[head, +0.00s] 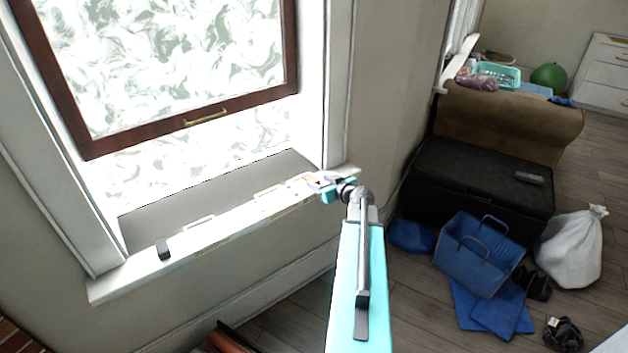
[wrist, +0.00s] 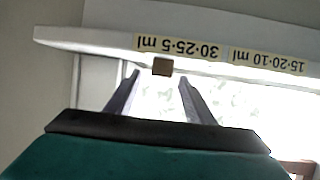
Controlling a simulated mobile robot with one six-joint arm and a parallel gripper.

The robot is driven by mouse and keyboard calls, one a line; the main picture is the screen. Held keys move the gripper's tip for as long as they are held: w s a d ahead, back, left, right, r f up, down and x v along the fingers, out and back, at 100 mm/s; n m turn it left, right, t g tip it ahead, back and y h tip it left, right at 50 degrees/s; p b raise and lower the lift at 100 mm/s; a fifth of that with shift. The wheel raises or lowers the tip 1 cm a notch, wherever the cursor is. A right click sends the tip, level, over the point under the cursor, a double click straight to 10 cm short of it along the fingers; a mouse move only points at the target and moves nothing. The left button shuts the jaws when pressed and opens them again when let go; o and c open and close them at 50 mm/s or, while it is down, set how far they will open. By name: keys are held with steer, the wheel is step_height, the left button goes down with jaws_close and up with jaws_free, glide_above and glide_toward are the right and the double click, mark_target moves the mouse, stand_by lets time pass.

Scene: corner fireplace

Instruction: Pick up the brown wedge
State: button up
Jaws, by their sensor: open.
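The brown wedge (wrist: 162,66) shows in the wrist view as a small brown block on the white window sill, close to a printed label. My gripper (wrist: 160,80) is open, with its two dark fingers pointing toward the wedge. The wedge appears just beyond the fingertips, between their lines, and nothing is held. In the head view my gripper (head: 314,181) is over the right end of the sill. The wedge is too small there to make out clearly beside the gripper.
The white sill (head: 115,287) carries a dark grey block (head: 163,249) at its left end and pale handle-like shapes along it. Labels with ml numbers (wrist: 178,47) line its edge in the wrist view. The wooden-framed window (head: 165,125) hangs open above. The wall stands right of the sill.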

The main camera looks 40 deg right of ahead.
mark_target(315, 180)
steer(key=shift+w, duration=0.15)
steer(key=shift+p+x, duration=0.75)
steer(key=shift+x, duration=0.6)
steer(key=shift+p+x, duration=0.3)
steer(key=shift+x, duration=0.85)
steer(key=shift+a, duration=0.15)
steer(key=c, duration=1.1)
